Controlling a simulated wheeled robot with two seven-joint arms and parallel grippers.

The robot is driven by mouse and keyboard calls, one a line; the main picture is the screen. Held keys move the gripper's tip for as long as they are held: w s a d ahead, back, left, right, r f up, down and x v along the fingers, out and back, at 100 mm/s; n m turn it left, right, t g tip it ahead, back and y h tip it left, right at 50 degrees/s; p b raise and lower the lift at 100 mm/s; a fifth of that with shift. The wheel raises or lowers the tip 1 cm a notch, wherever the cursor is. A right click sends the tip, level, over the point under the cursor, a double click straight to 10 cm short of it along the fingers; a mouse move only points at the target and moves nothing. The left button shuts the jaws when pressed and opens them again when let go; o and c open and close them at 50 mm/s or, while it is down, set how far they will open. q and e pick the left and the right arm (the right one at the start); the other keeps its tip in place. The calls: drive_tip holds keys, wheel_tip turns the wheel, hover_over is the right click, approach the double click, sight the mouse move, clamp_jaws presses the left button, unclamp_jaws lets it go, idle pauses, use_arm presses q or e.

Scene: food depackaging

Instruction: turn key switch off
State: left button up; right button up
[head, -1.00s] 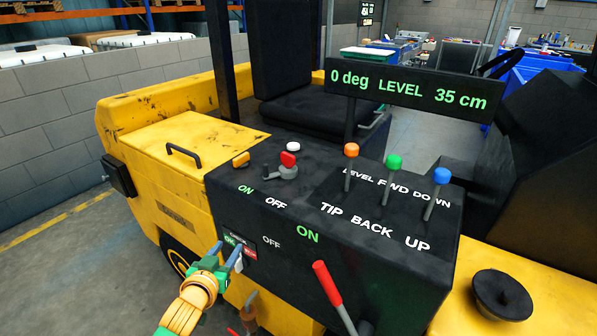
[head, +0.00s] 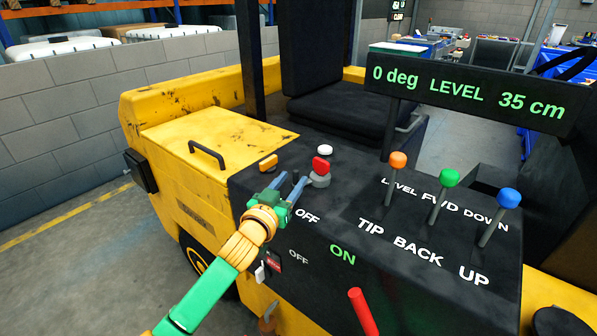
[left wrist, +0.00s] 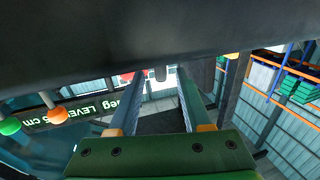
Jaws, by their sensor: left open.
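The red-topped rotary switch with a grey body (head: 320,172) stands on top of the black console (head: 345,205), near its ON/OFF lettering. I take it for the key switch. My left gripper (head: 292,183) is at its near left side, fingers open and pointing at it. My right gripper is not in view.
A white button (head: 325,150) and an orange switch (head: 268,162) sit close to the red-topped switch. Orange, green (head: 450,178) and blue-knobbed levers stand to the right. A red lever (head: 362,312) is at the front. The display reads LEVEL (head: 470,95).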

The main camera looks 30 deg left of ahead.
sight(294, 177)
use_arm(q)
drive_tip(key=shift+w+a+f, duration=0.1)
drive_tip(key=shift+w+a, duration=0.1)
drive_tip(key=shift+w, duration=0.7)
drive_tip(key=shift+w+a, duration=0.15)
drive_tip(key=shift+w, duration=0.7)
drive_tip(key=shift+s, duration=0.15)
drive_tip(key=shift+c, duration=0.9)
clamp_jaws()
